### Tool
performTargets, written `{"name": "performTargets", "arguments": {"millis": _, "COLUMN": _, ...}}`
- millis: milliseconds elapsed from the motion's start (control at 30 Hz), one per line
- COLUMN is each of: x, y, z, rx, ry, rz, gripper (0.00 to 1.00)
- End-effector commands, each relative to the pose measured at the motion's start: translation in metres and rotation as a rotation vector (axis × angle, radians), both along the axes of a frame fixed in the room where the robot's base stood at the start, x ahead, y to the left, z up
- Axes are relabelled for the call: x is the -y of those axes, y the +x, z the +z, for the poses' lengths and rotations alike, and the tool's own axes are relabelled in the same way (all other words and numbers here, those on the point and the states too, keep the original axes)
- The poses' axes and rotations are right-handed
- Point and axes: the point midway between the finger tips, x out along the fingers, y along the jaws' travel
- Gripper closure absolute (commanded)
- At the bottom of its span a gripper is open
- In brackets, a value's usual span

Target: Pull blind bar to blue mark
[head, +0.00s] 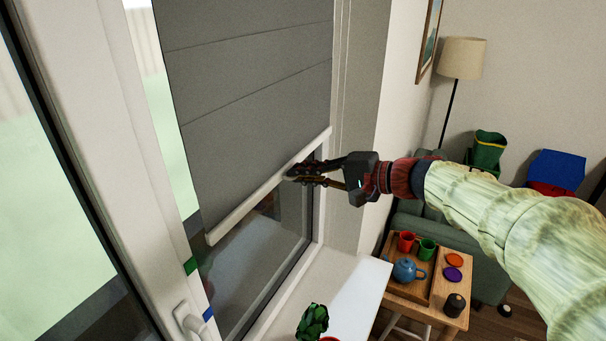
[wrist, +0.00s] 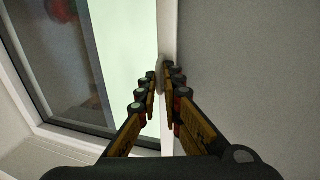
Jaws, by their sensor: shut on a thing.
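The grey blind (head: 255,90) hangs over the window with a white blind bar (head: 245,213) along its lower edge. The bar's left end hangs a little above the green mark (head: 190,266) on the window frame. The blue mark (head: 208,314) is lower on the frame, by the window handle. My gripper (head: 297,172) is shut on the bar, right of its middle. In the wrist view my fingertips (wrist: 163,80) pinch the bar (wrist: 167,25), with the grey blind (wrist: 250,60) on the right. The exact contact is partly hidden by the fingers.
A wooden tray (head: 398,285) with cups and a blue teapot (head: 407,270) stands on a small table to the right. The window handle (head: 185,320) juts from the frame.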

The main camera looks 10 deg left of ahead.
Motion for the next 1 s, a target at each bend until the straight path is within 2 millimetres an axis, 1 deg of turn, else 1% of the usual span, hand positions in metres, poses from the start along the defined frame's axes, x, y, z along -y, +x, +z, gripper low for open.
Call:
{"name": "performTargets", "arguments": {"millis": 33, "x": 0.0, "y": 0.0, "z": -0.021, "rx": 0.001, "ry": -0.003, "rz": 0.0, "gripper": 1.0}}
{"name": "performTargets", "arguments": {"millis": 367, "x": 0.0, "y": 0.0, "z": -0.091, "rx": 0.001, "ry": -0.003, "rz": 0.0, "gripper": 1.0}}
{"name": "performTargets", "arguments": {"millis": 600, "x": 0.0, "y": 0.0, "z": -0.144, "rx": 0.0, "ry": -0.002, "rz": 0.0, "gripper": 1.0}}
{"name": "performTargets", "arguments": {"millis": 700, "x": 0.0, "y": 0.0, "z": -0.163, "rx": 0.0, "ry": -0.002, "rz": 0.001, "gripper": 1.0}}
{"name": "performTargets", "arguments": {"millis": 800, "x": 0.0, "y": 0.0, "z": -0.177, "rx": 0.001, "ry": -0.003, "rz": 0.0, "gripper": 1.0}}
{"name": "performTargets", "arguments": {"millis": 900, "x": 0.0, "y": 0.0, "z": -0.187, "rx": 0.001, "ry": -0.003, "rz": 0.0, "gripper": 1.0}}
{"name": "performTargets", "arguments": {"millis": 1000, "x": 0.0, "y": 0.0, "z": -0.191, "rx": 0.002, "ry": -0.002, "rz": 0.001, "gripper": 1.0}}
